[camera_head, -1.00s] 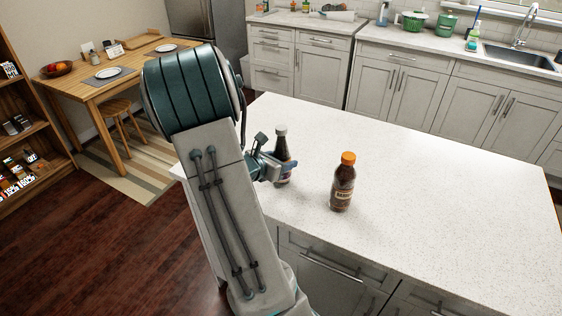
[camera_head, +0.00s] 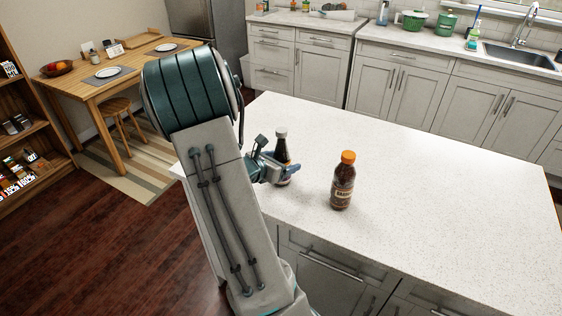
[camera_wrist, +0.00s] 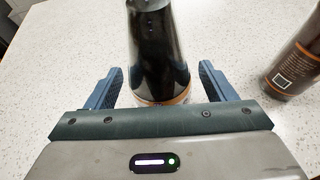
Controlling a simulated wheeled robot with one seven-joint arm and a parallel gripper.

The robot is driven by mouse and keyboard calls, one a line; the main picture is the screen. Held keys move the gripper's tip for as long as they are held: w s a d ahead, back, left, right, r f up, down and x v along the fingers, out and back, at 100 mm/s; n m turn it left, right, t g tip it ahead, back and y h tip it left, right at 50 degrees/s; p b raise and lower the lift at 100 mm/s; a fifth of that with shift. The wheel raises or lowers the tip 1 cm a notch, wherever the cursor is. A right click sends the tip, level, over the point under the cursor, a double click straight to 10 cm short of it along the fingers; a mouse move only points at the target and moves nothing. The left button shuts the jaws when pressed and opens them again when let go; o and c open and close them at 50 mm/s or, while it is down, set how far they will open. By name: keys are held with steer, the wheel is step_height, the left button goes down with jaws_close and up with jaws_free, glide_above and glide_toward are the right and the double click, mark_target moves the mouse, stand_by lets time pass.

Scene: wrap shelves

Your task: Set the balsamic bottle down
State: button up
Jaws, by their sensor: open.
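The balsamic bottle (camera_head: 282,152), dark with a pale cap, stands upright on the white island counter (camera_head: 430,190) near its left end. In the wrist view the dark bottle (camera_wrist: 155,50) stands between the two blue fingers of my gripper (camera_wrist: 158,88), with a gap visible on each side. My gripper (camera_head: 282,172) is open around the lower part of the bottle. The bottle's base is hidden behind the gripper body in the wrist view.
A brown sauce bottle with an orange cap (camera_head: 343,180) stands on the counter just right of my gripper, and it also shows in the wrist view (camera_wrist: 295,68). The counter further right is clear. The counter's front edge lies close by.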

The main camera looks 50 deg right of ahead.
steer(key=s+a+r+m+y, duration=0.3)
steer(key=a+m, duration=0.3)
steer(key=a, duration=0.5)
steer(key=s+a+r+m+t+y, duration=0.1)
steer(key=s+a+r+m+y, duration=0.3)
steer(key=a, duration=0.8)
steer(key=s+a+r+m+t+y, duration=0.1)
steer(key=s+a+r+m+y, duration=0.2)
steer(key=a+m, duration=0.6)
steer(key=shift+s+a+r+y+b, duration=0.3)
steer(key=shift+s+a+y, duration=0.95)
steer(key=shift+a+y, duration=0.35)
steer(key=shift+d, duration=0.1)
